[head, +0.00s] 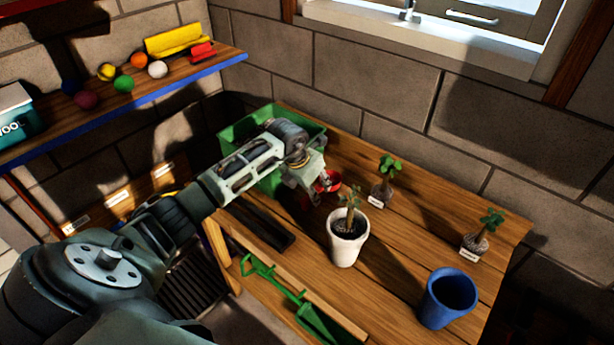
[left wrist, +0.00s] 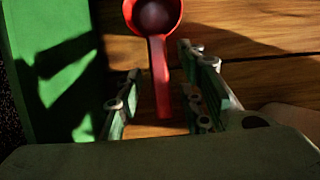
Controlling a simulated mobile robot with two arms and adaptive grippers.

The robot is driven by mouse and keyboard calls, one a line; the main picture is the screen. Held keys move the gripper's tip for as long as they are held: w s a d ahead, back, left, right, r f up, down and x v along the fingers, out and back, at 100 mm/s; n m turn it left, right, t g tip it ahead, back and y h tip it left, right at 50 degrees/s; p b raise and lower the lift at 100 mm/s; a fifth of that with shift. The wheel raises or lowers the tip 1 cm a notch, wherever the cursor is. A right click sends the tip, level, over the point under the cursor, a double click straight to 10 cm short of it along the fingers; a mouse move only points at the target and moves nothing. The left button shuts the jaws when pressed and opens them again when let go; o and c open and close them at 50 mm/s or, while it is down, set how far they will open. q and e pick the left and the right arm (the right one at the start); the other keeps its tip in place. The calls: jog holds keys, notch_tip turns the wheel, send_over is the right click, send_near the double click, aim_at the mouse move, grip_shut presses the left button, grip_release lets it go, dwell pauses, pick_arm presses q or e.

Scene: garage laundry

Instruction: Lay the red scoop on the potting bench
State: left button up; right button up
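The red scoop (head: 329,181) is on the wooden potting bench (head: 400,262), beside the green crate and partly hidden by my left gripper in the head view. In the left wrist view, the bowl of the scoop (left wrist: 156,14) is at the top and its handle points down between my fingers. My left gripper (head: 318,190) is low over the bench. In the left wrist view its fingers (left wrist: 165,95) are apart, with a gap on both sides of the handle. It looks open and holds nothing. My right gripper is not in view.
The green crate (head: 230,133) stands just left of the scoop. A white pot (head: 347,250) with a plant is in front, two small labelled plants (head: 381,194) (head: 474,246) behind and right, and a blue pot (head: 447,298) at front right. Green tools (head: 322,325) lie along the front.

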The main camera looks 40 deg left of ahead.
pick_arm(q)
jog(key=b+v, duration=0.1)
jog(key=v, duration=0.9)
jog(key=shift+r, duration=0.1)
